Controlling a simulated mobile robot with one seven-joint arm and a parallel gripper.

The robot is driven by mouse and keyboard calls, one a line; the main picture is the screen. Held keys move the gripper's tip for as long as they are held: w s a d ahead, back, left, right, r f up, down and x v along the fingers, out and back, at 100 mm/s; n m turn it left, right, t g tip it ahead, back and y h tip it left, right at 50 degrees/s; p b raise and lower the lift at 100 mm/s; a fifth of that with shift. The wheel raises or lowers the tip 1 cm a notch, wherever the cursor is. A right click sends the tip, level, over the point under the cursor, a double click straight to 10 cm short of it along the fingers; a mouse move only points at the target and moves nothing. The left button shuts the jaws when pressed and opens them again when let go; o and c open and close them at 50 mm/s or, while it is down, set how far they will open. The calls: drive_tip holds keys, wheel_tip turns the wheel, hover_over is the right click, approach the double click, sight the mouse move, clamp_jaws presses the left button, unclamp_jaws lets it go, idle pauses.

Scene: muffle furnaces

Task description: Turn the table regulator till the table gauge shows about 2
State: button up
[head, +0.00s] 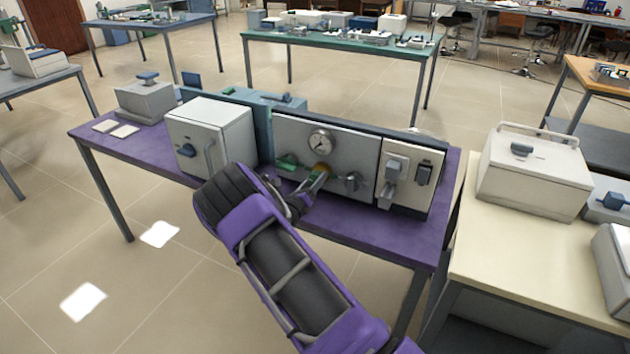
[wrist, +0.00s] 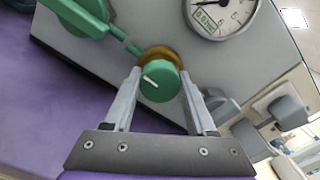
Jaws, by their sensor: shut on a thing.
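The table regulator (wrist: 157,86) is a round green knob with a white mark, on a brass collar, in the wrist view. My gripper (wrist: 160,76) is shut on it, one finger on each side. In the head view my gripper (head: 318,177) is at the panel and mostly hides the knob. The table gauge (head: 320,142) is a round white dial above the regulator. It also shows in the wrist view (wrist: 218,14), cut off at the top, with a dark needle and a small display. Its reading is too small to tell surely.
A green valve handle (head: 287,161) is left of the regulator, and a grey knob (head: 351,182) is to the right. A white furnace box (head: 212,135) stands left on the purple table (head: 354,222). A switch panel (head: 409,176) is at the right.

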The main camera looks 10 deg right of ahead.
drive_tip(key=shift+m, duration=0.3)
drive_tip(key=m+b, duration=0.3)
drive_tip(key=shift+f+m, duration=0.15)
drive_tip(key=shift+m, duration=0.25)
drive_tip(key=m+b, duration=0.3)
drive_tip(key=m, duration=0.1)
drive_tip(key=m+b, duration=0.2)
drive_tip(key=m, duration=0.2)
drive_tip(key=shift+b, duration=0.3)
drive_tip(key=shift+m+b, duration=0.5)
drive_tip(key=shift+m, duration=1.2)
drive_tip(key=o, duration=1.4)
drive_tip(key=shift+c, duration=0.2)
